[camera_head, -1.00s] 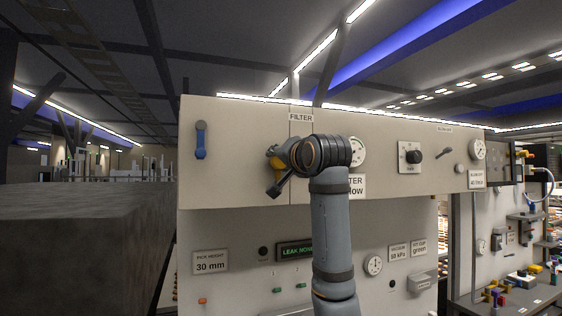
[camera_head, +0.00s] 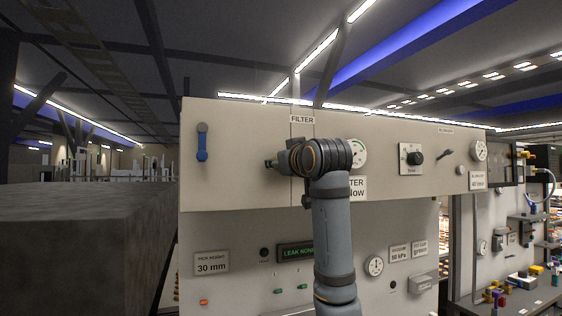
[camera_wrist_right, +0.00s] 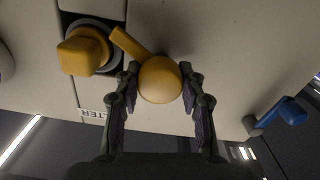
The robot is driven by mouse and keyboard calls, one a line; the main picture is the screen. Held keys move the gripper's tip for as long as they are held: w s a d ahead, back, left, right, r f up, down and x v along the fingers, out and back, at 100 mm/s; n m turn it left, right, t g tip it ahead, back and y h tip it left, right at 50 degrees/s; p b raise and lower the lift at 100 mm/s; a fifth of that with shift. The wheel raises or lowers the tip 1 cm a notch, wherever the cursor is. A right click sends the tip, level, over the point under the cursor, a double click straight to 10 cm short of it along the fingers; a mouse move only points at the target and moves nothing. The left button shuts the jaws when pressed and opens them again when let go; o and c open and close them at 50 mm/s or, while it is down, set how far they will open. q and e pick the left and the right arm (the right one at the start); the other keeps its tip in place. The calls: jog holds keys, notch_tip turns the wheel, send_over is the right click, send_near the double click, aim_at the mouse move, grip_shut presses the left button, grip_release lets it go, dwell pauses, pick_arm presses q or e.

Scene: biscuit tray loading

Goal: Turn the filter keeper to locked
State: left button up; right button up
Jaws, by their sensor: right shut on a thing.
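The filter keeper shows in the right wrist view as a yellow arm (camera_wrist_right: 130,42) ending in a round yellow ball (camera_wrist_right: 160,82). Beside it, a blocky yellow knob (camera_wrist_right: 80,52) sits on a grey ring at a dark opening in the panel. My right gripper (camera_wrist_right: 160,72) is shut on the ball, one finger on each side. In the head view my right gripper (camera_head: 273,163) is against the panel below the FILTER label (camera_head: 302,119), and the gripper and wrist hide the keeper. My left gripper is in neither view.
A blue-handled lever (camera_head: 202,142) hangs on the panel (camera_head: 240,130) to the left. Right of my wrist are a gauge (camera_head: 359,150), partly covered, a black knob (camera_head: 415,158) and a small toggle (camera_head: 445,153). A grey block (camera_head: 80,235) fills the lower left.

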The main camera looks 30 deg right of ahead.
jog(key=n, duration=0.2)
jog(key=n+p, duration=0.1)
jog(key=n, duration=0.2)
jog(key=shift+w+f+n, duration=0.15)
jog(key=shift+f+n, duration=0.15)
jog(key=shift+f, duration=0.05)
dwell(0.5)
jog(key=o, duration=0.9)
jog(key=shift+c, duration=0.2)
jog(key=o, duration=0.3)
jog(key=shift+d+r, duration=0.1)
jog(key=shift+r, duration=0.1)
jog(key=shift+s+a, duration=0.2)
jog(key=shift+s, duration=0.25)
jog(key=v, duration=1.1)
jog(key=shift+s, duration=0.1)
